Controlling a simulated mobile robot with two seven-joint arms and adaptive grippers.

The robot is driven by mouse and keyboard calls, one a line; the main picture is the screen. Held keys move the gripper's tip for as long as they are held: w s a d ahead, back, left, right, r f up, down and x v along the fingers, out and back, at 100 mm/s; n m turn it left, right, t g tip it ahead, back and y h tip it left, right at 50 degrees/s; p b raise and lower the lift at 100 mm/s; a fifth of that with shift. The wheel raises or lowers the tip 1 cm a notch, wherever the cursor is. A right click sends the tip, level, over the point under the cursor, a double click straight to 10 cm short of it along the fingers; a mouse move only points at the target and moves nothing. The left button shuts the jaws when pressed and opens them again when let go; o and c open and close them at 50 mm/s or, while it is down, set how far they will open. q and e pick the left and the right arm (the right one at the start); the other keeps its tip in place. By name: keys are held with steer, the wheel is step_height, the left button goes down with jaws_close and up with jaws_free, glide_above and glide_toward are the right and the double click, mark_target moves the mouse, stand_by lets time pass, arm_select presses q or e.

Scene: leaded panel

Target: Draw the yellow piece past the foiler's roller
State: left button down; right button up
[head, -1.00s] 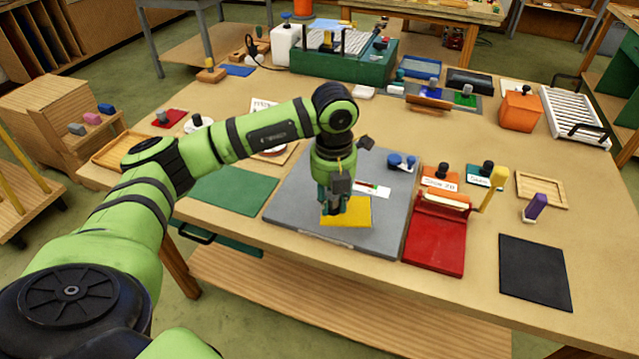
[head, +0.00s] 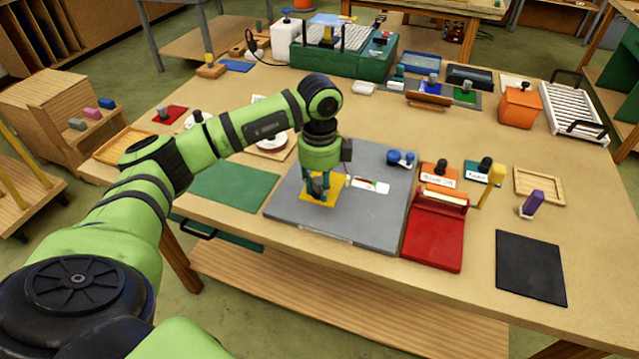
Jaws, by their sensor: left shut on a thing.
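The yellow piece (head: 325,201) is a flat yellow sheet over the left part of the grey board (head: 360,215). My left gripper (head: 318,192) points down and is shut on the yellow piece, covering part of it. I cannot tell whether the piece touches the board or hangs just above it. A red device (head: 435,236) with a pale roller (head: 445,194) along its back edge, seemingly the foiler, stands right of the board, apart from the piece. My right gripper is not in view.
A small white card (head: 370,185) and a blue tool (head: 400,158) lie on the grey board. A green mat (head: 233,187) lies left of it. A yellow-handled tool (head: 492,182), a purple-handled tool (head: 532,203) and a black mat (head: 531,267) are at the right.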

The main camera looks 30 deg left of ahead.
mark_target(335, 192)
arm_select(q)
steer(key=shift+f+b, duration=1.9)
steer(key=shift+f, duration=0.85)
steer(key=shift+f, duration=0.25)
steer(key=shift+w+a+b, duration=0.2)
steer(key=shift+w+b, duration=0.3)
steer(key=shift+w, duration=0.4)
steer(key=shift+w+d, duration=0.1)
steer(key=shift+d, duration=0.3)
steer(key=shift+w+d, duration=0.1)
steer(key=shift+d, duration=0.4)
steer(key=shift+d, duration=0.2)
steer(key=shift+w+d+p, duration=0.15)
steer(key=shift+d+p, duration=0.15)
steer(key=shift+d, duration=0.05)
